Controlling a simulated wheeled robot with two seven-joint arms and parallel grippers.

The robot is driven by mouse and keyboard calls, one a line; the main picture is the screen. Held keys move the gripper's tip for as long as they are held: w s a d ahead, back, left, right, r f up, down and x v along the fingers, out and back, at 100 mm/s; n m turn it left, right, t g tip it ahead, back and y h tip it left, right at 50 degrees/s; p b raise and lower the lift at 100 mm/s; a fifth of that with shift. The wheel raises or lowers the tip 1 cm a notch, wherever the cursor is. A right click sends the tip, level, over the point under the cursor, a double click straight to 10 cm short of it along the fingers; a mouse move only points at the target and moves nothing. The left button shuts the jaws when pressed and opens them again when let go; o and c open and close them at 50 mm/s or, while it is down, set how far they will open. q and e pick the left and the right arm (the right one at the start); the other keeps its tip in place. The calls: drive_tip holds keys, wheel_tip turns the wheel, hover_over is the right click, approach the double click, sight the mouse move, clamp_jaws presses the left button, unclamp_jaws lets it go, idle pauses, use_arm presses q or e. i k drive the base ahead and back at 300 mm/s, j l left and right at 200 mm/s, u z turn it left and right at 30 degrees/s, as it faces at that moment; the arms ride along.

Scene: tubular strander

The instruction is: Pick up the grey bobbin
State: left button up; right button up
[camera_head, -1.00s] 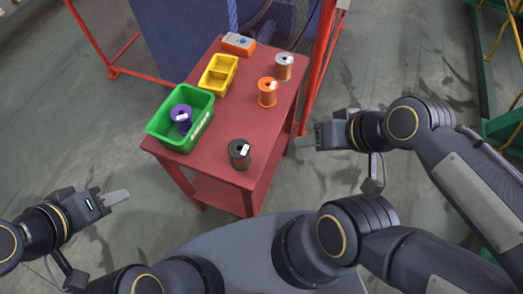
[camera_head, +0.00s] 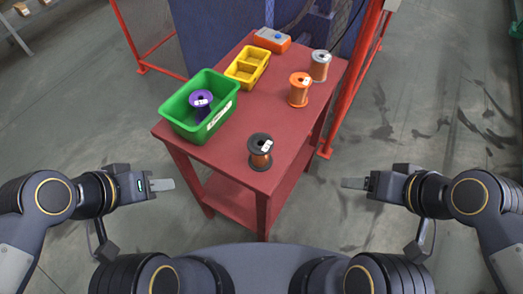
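The grey bobbin (camera_head: 320,66) stands upright near the back right edge of the red table (camera_head: 225,153). It has light grey flanges, a white label on top and copper-coloured wire. My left gripper (camera_head: 163,185) is left of the table's front, far from the bobbin. My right gripper (camera_head: 353,183) is right of the table's front, also well away from it. Each gripper's fingers show edge-on as one grey piece, so their opening cannot be judged. Nothing is seen held in either.
An orange bobbin (camera_head: 299,90) stands just in front of the grey one. A black bobbin (camera_head: 260,152) is at the front. A purple bobbin (camera_head: 200,102) is in the green bin (camera_head: 170,115). Red posts (camera_head: 354,82) rise beyond the right edge.

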sight(319, 67)
drive_tip(key=k+u, duration=0.45)
drive_tip(key=k+j+u, duration=0.15)
drive_tip(key=u, duration=0.25)
drive_tip(key=i+l+u, duration=0.25)
drive_tip(key=l, duration=0.65)
drive_tip(key=l+u, duration=0.25)
drive_tip(key=l, duration=1.8)
drive_tip(key=i, duration=0.05)
